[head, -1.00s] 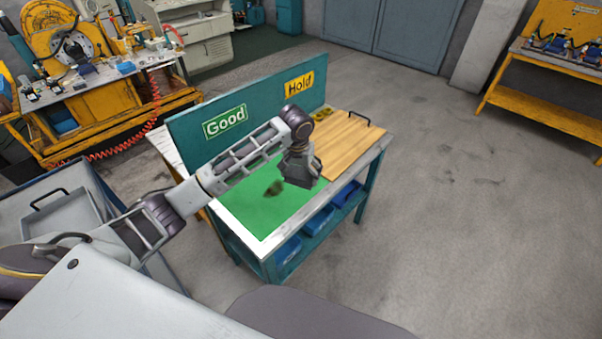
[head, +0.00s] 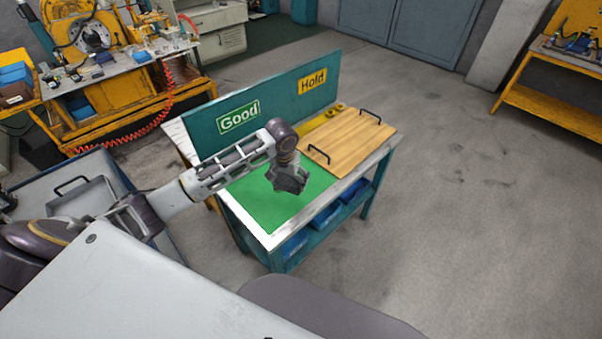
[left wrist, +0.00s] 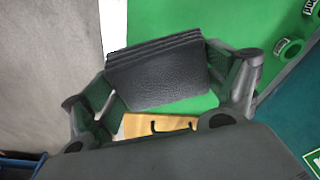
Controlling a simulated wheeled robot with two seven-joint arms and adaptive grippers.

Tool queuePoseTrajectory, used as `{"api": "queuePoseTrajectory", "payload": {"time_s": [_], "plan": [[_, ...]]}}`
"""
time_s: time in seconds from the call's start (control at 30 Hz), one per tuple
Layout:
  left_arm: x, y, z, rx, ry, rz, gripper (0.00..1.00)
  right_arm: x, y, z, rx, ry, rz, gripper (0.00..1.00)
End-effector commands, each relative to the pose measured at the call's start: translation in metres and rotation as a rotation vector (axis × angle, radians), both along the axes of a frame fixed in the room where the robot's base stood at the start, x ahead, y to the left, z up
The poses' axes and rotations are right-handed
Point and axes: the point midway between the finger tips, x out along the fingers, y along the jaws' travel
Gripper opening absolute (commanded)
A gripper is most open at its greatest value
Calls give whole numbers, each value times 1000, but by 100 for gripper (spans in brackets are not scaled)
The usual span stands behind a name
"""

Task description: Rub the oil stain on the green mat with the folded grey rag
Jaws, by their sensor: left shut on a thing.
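My left gripper (head: 289,184) is low over the green mat (head: 265,217) on the teal workbench. In the left wrist view, its two fingers are shut on the folded grey rag (left wrist: 160,78), a dark textured pad with several stacked layers. The mat (left wrist: 165,25) lies behind the rag in that view. No oil stain shows on the bare parts of the mat now; the gripper covers the area where it was seen. I cannot tell whether the rag touches the mat. My right gripper is out of view.
A wooden board (head: 345,140) with black handles lies beside the mat. A teal back panel (head: 270,101) with "Good" and "Hold" signs stands along the bench's far edge. Blue bins (head: 326,216) sit on the shelf below. Open floor lies right of the bench.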

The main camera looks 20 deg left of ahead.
Motion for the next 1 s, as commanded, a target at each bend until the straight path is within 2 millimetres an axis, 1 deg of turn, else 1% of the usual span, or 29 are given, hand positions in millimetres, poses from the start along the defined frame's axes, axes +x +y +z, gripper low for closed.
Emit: {"api": "queuePoseTrajectory", "payload": {"time_s": [0.03, 0.2, 0.4, 0.57, 0.73, 0.93, 1.0], "plan": [[-5, 9, 0, 3, 4, 10, 68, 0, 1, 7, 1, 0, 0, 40], [-18, 35, -6, 2, 3, 41, 68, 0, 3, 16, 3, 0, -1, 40], [-27, 60, -12, 2, 2, 70, 68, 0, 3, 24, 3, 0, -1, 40], [-30, 78, -16, 1, 2, 70, 68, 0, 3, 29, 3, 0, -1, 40], [-27, 95, -20, 1, 1, 42, 68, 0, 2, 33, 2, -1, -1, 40], [-17, 102, -22, 0, -1, -10, 68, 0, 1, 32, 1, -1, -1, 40], [-13, 100, -23, -2, -1, -39, 68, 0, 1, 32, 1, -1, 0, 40]]}}
